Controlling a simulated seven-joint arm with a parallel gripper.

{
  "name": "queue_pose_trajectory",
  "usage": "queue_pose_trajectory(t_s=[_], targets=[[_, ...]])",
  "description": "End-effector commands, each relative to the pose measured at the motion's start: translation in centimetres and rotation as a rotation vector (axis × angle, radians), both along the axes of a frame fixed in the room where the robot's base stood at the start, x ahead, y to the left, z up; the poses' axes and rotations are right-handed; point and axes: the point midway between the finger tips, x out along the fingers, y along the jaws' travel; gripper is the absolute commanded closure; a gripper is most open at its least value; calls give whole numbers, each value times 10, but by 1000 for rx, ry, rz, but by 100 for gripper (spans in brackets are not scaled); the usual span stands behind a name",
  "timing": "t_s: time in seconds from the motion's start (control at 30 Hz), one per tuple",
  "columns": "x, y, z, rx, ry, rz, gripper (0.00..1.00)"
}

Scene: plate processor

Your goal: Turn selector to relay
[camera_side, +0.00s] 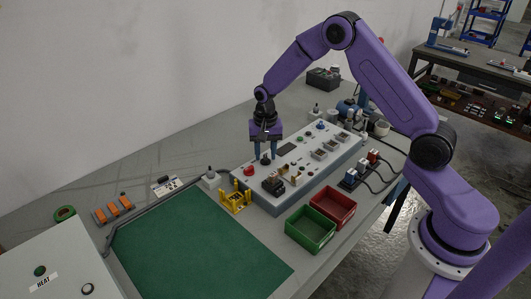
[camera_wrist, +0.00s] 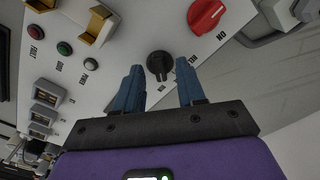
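A black selector knob (camera_wrist: 159,63) stands on the light grey panel (camera_wrist: 110,75). Small printed labels sit beside it, too small to read surely; I cannot tell which one it points to. In the side view the knob (camera_side: 265,160) shows just below the fingers. My gripper (camera_wrist: 159,70) has its two blue fingers apart, one on each side of the knob in the picture. A gap shows between the knob and each finger, and nothing is held. My gripper (camera_side: 266,152) also shows in the side view, pointing down over the panel.
A red rotary knob (camera_wrist: 206,15) is close to the selector. Several indicator lamps (camera_wrist: 64,48) and a tan bracket (camera_wrist: 95,25) are on the panel. In the side view, a yellow holder (camera_side: 235,200), a green bin (camera_side: 310,229) and a red bin (camera_side: 334,205) stand near the panel.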

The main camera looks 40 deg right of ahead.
Motion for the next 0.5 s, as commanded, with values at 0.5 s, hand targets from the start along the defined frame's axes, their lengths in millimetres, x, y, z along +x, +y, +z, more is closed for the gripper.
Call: queue_pose_trajectory(t_s=[0.5], targets=[[0, 0, -5, 0, 0, 0, 100]])
